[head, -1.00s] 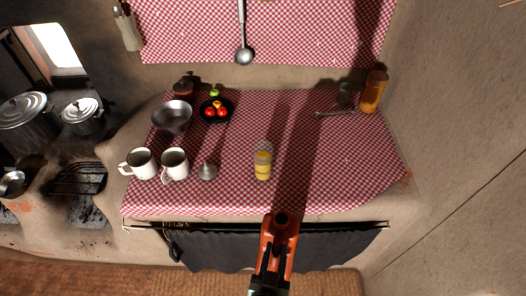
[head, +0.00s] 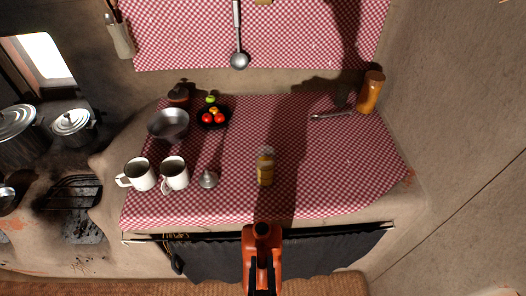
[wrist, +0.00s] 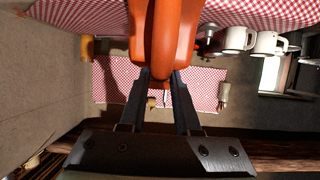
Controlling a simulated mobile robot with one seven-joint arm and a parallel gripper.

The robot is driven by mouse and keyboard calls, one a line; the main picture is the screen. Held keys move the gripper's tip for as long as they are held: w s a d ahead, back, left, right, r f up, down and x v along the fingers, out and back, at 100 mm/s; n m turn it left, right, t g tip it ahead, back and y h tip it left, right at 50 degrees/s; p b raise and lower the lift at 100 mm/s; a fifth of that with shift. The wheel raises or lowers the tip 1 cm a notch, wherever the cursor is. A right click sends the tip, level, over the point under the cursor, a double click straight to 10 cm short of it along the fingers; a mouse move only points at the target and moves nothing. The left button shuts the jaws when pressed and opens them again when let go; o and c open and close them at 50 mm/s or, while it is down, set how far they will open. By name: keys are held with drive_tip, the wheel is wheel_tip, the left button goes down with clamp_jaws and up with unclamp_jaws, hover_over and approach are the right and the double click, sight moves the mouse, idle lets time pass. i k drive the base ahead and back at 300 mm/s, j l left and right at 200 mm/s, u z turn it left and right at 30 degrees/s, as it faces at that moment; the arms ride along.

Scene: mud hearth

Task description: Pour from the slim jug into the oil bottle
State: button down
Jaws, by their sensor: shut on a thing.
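The slim jug (head: 262,243) is orange-red and looks roughly upright, with its dark mouth facing the head camera. My gripper (head: 262,272) is shut on it, in front of the counter's near edge. In the wrist view the jug (wrist: 165,35) fills the top middle, between the fingers of my gripper (wrist: 160,82). The oil bottle (head: 265,168), clear with yellow contents, stands upright on the checked cloth, beyond the jug and apart from it. The jug's contents cannot be seen.
Two white mugs (head: 174,174) and a small metal funnel-like piece (head: 208,180) stand left of the bottle. A metal bowl (head: 169,125) and a dark fruit dish (head: 203,123) are behind them. An amber jar (head: 371,92) stands at back right.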

sight(265, 156)
drive_tip(key=j+z, duration=0.2)
drive_tip(key=j, duration=0.35)
drive_tip(key=j+z, duration=0.2)
drive_tip(key=j, duration=0.4)
drive_tip(key=j+z, duration=0.2)
drive_tip(key=j, duration=0.4)
drive_tip(key=k+j+z, duration=0.15)
drive_tip(key=j, duration=0.4)
drive_tip(key=j+z, duration=0.2)
drive_tip(key=j, duration=0.35)
drive_tip(key=k, duration=0.05)
